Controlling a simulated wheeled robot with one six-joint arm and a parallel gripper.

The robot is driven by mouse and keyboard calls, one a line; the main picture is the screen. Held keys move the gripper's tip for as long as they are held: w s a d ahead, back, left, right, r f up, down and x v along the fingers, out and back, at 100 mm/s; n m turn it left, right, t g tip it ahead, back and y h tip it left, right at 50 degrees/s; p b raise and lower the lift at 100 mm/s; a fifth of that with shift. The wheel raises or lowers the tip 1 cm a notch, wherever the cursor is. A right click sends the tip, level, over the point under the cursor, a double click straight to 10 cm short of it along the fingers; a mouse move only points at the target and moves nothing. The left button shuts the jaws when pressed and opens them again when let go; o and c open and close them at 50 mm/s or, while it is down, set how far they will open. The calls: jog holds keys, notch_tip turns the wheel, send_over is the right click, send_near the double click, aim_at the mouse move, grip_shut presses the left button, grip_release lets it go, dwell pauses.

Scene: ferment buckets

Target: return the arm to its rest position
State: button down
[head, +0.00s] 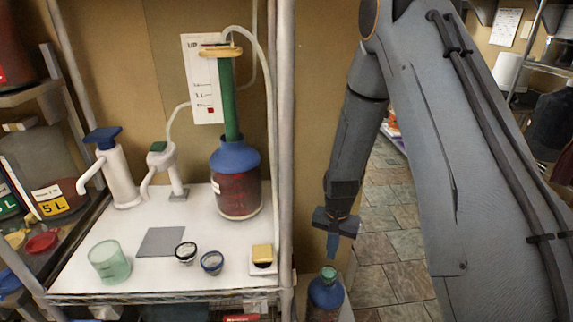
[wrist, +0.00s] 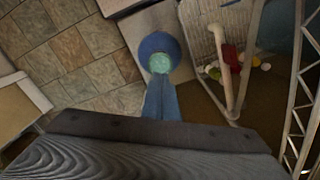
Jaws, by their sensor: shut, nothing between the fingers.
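My gripper (head: 332,245) hangs from my grey arm, pointing down, to the right of the white shelf and its upright post. Its blue fingers are shut with nothing between them. In the wrist view the closed fingers (wrist: 161,98) point toward a blue bottle with a green cap (wrist: 160,62). In the head view this bottle (head: 325,296) stands below the fingertips, and a small gap seems to lie between them. The bottle's lower part is cut off by the picture edge.
A metal post (head: 286,150) stands close left of my arm. Tiled floor (head: 385,215) lies open behind.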

jog(key=s+r+n+t+b, duration=0.1)
jog(key=s+r+n+b, duration=0.5)
jog(key=s+r, duration=0.9)
jog(key=shift+a+r, duration=0.1)
dwell(1.4)
